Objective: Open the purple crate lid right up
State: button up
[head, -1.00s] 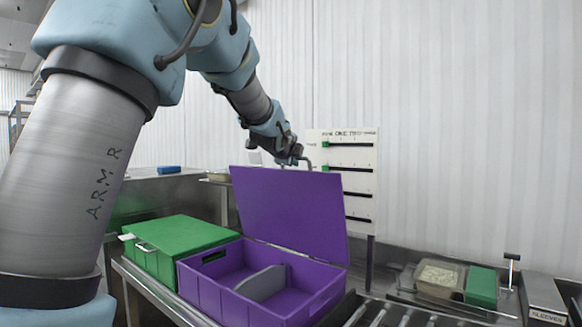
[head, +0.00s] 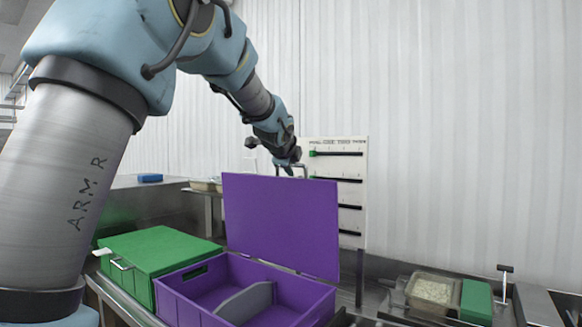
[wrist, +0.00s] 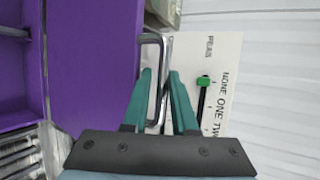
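The purple crate (head: 308,305) has its lid (head: 282,222) standing about upright on the hinge along the crate's back side. A metal bar handle sticks out at the lid's top edge and shows in the wrist view (wrist: 163,60). My gripper (head: 290,165) is at this handle, behind the lid's top edge. In the wrist view the two teal fingers of my gripper (wrist: 159,72) lie on either side of the handle bar, with gaps visible beside it. The purple lid (wrist: 95,60) is left of the fingers there.
A grey divider (head: 245,303) stands inside the crate. A closed green crate (head: 150,255) is on the left. A white board with slots and a green slider (head: 350,172) stands close behind the lid and gripper. A rice tray (head: 432,291) and a green block (head: 476,302) lie at right.

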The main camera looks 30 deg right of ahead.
jog(key=shift+o, duration=1.3)
jog(key=shift+r, duration=0.1)
jog(key=shift+s, duration=0.1)
jog(key=shift+s+a, duration=0.2)
jog(key=b+v, duration=0.4)
jog(key=v, duration=0.6)
jog(key=shift+r+b, duration=0.25)
jog(key=shift+b, duration=0.1)
